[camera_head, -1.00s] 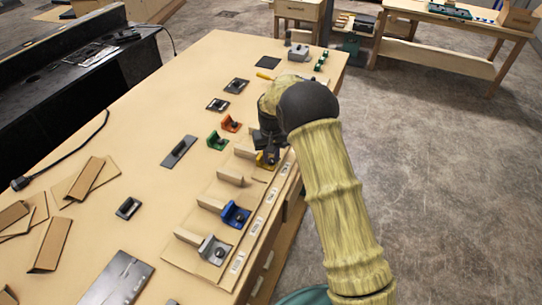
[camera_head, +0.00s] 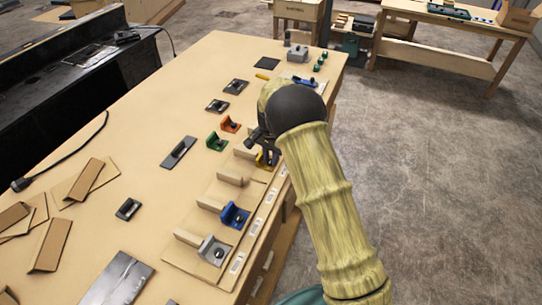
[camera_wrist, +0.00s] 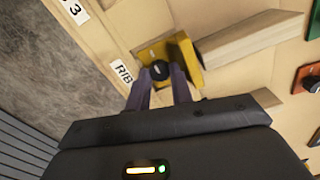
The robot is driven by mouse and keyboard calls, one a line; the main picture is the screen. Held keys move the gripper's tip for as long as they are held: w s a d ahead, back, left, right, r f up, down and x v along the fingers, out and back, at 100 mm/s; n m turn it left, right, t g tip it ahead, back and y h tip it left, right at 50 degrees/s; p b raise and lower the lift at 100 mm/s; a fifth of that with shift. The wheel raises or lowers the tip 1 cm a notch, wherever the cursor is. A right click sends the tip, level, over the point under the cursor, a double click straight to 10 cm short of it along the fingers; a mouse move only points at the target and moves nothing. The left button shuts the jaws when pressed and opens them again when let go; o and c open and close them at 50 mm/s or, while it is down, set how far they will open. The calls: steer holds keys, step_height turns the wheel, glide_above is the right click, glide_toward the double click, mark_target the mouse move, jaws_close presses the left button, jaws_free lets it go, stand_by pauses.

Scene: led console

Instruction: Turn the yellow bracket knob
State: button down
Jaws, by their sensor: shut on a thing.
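The yellow bracket (camera_wrist: 185,58) is fixed on the wooden board in the wrist view, with a dark round knob (camera_wrist: 160,70) on its base. In the head view the yellow bracket (camera_head: 262,158) is mostly hidden behind my gripper (camera_head: 265,148). My gripper (camera_wrist: 163,76) reaches down to the bracket, and its two fingers are on either side of the knob, shut on it. The white mark on the knob top is too small to read.
A blue bracket (camera_head: 235,215) and a grey bracket (camera_head: 213,250) stand nearer on the same board, each beside a wooden block. Green (camera_head: 216,141) and orange (camera_head: 229,124) brackets stand to the left. A wooden block (camera_wrist: 245,38) is close to the yellow bracket.

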mark_target(271, 161)
steer(key=shift+a+r+m, duration=0.2)
steer(key=shift+a+m, duration=0.05)
steer(key=shift+m, duration=0.05)
steer(key=c, duration=1.5)
jaws_free()
steer(key=shift+s, duration=0.15)
steer(key=shift+d, duration=0.1)
step_height(271, 161, up, 17)
steer(key=b, duration=0.2)
steer(key=shift+r+b, duration=0.15)
steer(key=shift+b, duration=0.2)
steer(key=shift+d, duration=0.1)
